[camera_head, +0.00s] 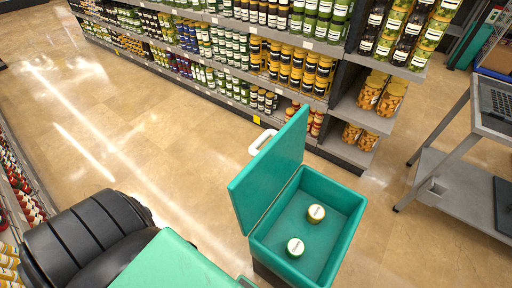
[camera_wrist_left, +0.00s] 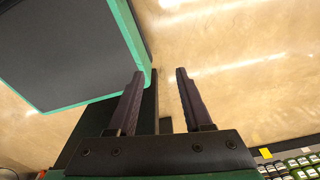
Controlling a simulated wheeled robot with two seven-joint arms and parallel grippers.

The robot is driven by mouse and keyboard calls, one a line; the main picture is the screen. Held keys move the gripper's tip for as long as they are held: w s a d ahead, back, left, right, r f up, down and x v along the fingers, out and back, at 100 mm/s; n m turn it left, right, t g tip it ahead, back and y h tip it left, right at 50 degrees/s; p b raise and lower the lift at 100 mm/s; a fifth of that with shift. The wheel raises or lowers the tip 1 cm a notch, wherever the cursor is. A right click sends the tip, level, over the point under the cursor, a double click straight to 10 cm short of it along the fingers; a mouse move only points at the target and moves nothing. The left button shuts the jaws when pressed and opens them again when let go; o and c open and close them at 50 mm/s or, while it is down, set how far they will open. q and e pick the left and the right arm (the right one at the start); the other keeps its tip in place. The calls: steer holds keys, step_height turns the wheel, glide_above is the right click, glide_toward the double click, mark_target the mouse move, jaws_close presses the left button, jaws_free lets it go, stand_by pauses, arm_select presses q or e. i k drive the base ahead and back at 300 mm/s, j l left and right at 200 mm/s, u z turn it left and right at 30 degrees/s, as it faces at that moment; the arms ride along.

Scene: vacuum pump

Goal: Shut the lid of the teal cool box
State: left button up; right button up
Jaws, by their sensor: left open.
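The teal cool box (camera_head: 340,236) stands at the lower middle of the head view with its top open. Its teal lid (camera_head: 270,170) is raised, tilted up along the box's left side. My right gripper is in neither view.
A white loop (camera_head: 262,142) shows beside the lid, partly hidden. Shelves of jars (camera_head: 220,65) run along the back. A grey cart (camera_head: 460,165) stands at right. The tiled floor (camera_head: 100,110) at left is clear. A dark panel with teal edge (camera_wrist_left: 70,50) is close left of my left fingers.

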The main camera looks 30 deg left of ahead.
mark_target(252, 191)
steer(key=j+z, duration=0.2)
steer(key=j, duration=0.3)
steer(key=j+z, duration=0.25)
steer(key=j, duration=0.25)
steer(key=j+z, duration=0.2)
steer(key=j, duration=0.25)
steer(key=k+j+z, duration=0.25)
steer(key=j, duration=0.25)
steer(key=j+z, duration=0.2)
steer(key=j, duration=0.25)
